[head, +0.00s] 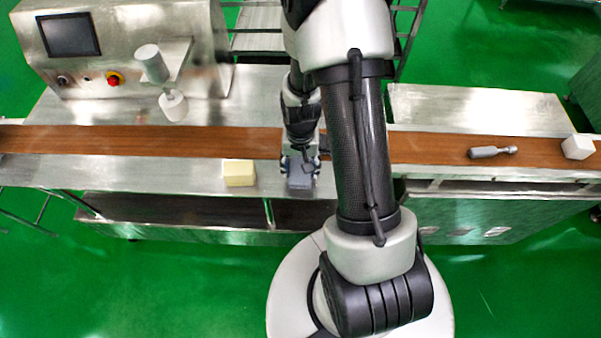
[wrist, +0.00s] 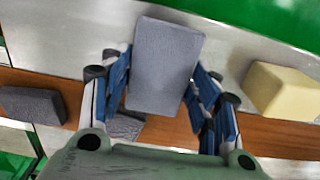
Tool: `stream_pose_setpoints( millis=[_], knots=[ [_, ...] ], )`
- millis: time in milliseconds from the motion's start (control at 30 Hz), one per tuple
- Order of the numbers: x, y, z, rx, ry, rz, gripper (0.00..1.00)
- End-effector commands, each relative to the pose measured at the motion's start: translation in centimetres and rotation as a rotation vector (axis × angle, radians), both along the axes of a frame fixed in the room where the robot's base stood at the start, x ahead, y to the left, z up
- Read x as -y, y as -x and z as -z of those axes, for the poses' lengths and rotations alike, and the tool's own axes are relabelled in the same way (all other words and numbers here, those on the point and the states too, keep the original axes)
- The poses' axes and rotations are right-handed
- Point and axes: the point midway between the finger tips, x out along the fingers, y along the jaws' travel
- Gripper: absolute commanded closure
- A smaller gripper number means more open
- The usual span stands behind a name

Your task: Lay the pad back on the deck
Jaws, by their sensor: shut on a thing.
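The pad is a flat grey-blue block (wrist: 165,65), held between the fingers of my gripper (wrist: 165,92) in the wrist view. In the head view the pad (head: 300,181) shows just below my gripper (head: 299,162), over the front strip of the metal deck (head: 200,178). I cannot tell whether it touches the deck. A pale yellow block (head: 239,172) sits on the deck left of the pad; it also shows at the right of the wrist view (wrist: 284,91).
A brown belt (head: 120,141) runs behind the front strip. A dark grey block (wrist: 33,104) and another grey piece (wrist: 126,126) are on it near my gripper. A grey metal tool (head: 490,152) and a white block (head: 578,147) are at the right. The machine (head: 130,40) stands back left.

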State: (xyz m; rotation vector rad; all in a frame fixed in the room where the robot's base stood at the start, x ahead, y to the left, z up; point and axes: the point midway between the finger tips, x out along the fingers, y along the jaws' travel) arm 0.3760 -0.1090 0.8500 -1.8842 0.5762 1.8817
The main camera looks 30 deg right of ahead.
Motion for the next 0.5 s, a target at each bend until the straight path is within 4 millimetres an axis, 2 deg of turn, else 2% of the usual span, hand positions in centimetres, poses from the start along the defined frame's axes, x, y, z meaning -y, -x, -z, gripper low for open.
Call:
stream_pose_setpoints(
  millis=[100, 200, 500],
  knots=[
    [0.0, 0.1, 2.3, -0.005, -0.002, 0.0, 0.66],
    [0.0, 0.1, 3.4, -0.003, -0.001, 0.0, 0.66],
    [0.0, 0.0, 3.5, -0.001, -0.001, 0.0, 0.66]
  ],
)
